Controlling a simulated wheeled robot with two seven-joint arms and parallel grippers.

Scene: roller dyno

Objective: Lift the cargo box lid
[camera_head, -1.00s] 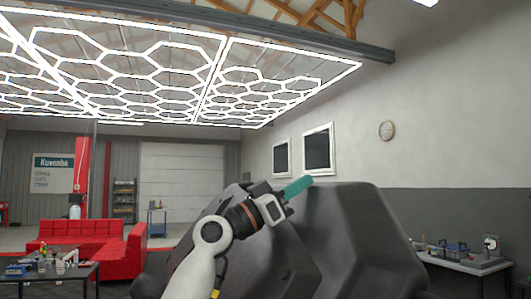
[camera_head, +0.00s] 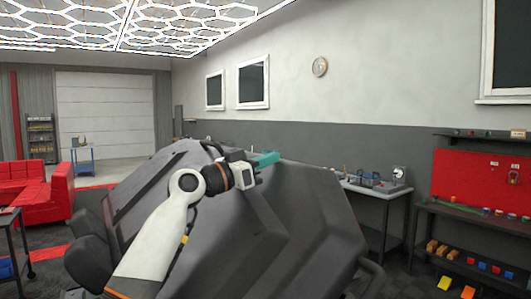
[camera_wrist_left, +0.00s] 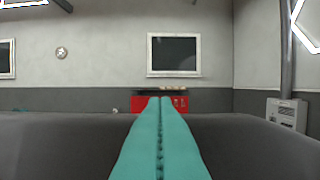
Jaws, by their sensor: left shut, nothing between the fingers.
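The cargo box lid (camera_head: 285,230) is a large dark grey faceted shell that fills the lower middle of the head view. It stands tilted up. My left gripper (camera_head: 266,159) has teal fingers and lies at the lid's upper edge. In the left wrist view the teal fingers (camera_wrist_left: 160,135) are pressed together with nothing between them, and the dark lid (camera_wrist_left: 255,145) spans both sides behind them. I cannot tell whether the fingers touch the lid. The box under the lid is hidden. My right gripper is not in view.
A workbench (camera_head: 380,188) with small tools stands behind the lid on the right. A red pegboard bench (camera_head: 485,180) is at far right. A red sofa (camera_head: 38,198) and a dark table (camera_head: 15,240) are at left. Open floor lies between.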

